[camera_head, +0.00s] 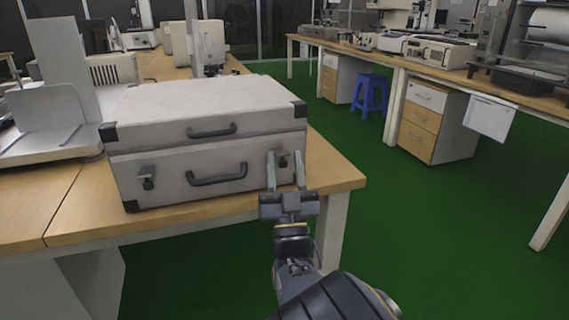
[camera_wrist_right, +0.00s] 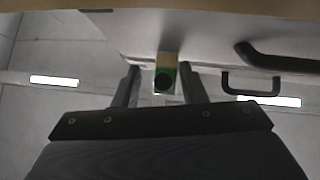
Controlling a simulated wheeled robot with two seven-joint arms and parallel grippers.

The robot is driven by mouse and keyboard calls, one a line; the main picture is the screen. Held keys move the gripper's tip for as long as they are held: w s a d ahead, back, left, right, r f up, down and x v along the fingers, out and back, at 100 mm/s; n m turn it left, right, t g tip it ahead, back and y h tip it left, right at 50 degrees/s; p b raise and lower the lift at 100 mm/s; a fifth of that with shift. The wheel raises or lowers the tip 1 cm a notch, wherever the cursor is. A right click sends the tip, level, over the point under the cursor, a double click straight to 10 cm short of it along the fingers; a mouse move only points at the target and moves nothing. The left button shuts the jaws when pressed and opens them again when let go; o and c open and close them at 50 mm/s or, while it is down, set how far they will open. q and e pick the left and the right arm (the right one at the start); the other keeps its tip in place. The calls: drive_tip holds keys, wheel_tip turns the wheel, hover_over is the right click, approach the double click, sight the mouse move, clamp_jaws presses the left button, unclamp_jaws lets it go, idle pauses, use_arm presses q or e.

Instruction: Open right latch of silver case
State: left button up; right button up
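The silver case (camera_head: 160,175) stands closed on the wooden table in the head view, with black corners and two dark handles on its front. Its right latch (camera_head: 283,159) is at the right end of the front face, and its left latch (camera_head: 147,178) is at the left end. My right gripper (camera_head: 285,165) is open at the front of the case, with one finger on each side of the right latch. In the right wrist view the latch (camera_wrist_right: 165,75) shows between the two spread fingers (camera_wrist_right: 159,88). I cannot tell whether the fingertips touch the case. My left gripper is not in view.
The wooden table (camera_head: 338,178) ends just right of the case. Grey equipment (camera_head: 50,125) stands left of the case. A blue stool (camera_head: 370,90) and a drawer cabinet (camera_head: 425,122) stand beyond the clear green floor. The dark handle (camera_wrist_right: 250,86) is near the gripper in the wrist view.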

drive_tip(key=v, duration=0.7)
drive_tip(key=shift+f, duration=0.2)
drive_tip(key=shift+s, duration=0.2)
